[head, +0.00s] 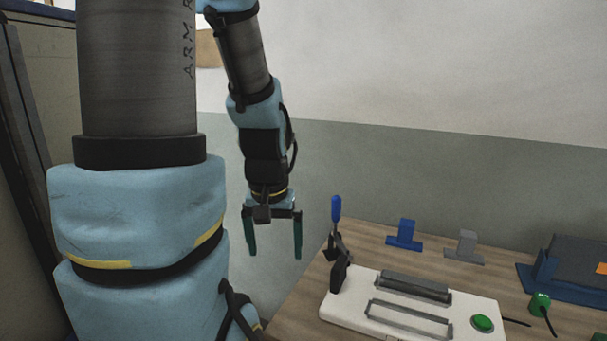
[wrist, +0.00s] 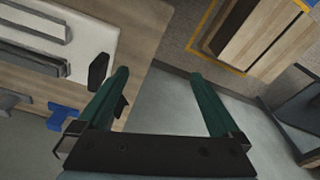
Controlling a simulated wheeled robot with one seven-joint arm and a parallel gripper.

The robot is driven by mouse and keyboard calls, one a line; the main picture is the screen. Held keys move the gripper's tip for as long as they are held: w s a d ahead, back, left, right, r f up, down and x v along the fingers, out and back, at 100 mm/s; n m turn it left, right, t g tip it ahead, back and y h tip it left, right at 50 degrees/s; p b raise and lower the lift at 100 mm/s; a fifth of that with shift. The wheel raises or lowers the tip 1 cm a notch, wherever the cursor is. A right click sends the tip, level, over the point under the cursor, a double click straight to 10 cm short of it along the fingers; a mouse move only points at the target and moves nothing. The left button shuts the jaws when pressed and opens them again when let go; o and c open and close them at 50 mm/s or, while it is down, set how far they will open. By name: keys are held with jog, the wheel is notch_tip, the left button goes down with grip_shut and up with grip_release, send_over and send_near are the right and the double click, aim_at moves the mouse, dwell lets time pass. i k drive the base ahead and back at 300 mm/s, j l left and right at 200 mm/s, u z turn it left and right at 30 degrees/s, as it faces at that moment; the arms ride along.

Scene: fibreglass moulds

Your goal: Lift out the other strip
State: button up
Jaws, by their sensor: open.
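A white mould plate (head: 345,309) lies on the wooden bench; part of it shows at the left of the wrist view (wrist: 105,25). A dark grey strip (head: 415,287) sits in the plate's rear frame, and it also shows in the wrist view (wrist: 30,56). The front grey frame (head: 408,318) looks empty, with white plate showing inside. A clamp with a blue handle (head: 336,209) and black body stands at the plate's left end, its handle upright. My gripper (head: 275,252) is open and empty, hanging left of the bench and apart from the plate; its green fingers show in the wrist view (wrist: 158,75).
A blue T-shaped stand (head: 405,236) and a grey one (head: 465,248) are behind the plate. A green button (head: 483,323) is at its right end. A green cabled cylinder (head: 540,303) and a blue holder (head: 567,290) are farther right. A wooden-topped surface (wrist: 262,35) stands within yellow floor tape.

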aim_at(422, 287)
jog(key=k, duration=0.6)
jog(key=l+u, duration=0.1)
jog(key=u, duration=0.3)
jog(key=k+u, duration=0.1)
jog(key=u, duration=0.3)
jog(key=l+u, duration=0.15)
jog(key=u, duration=0.25)
jog(key=k+l, duration=0.95)
jog(key=l, duration=0.25)
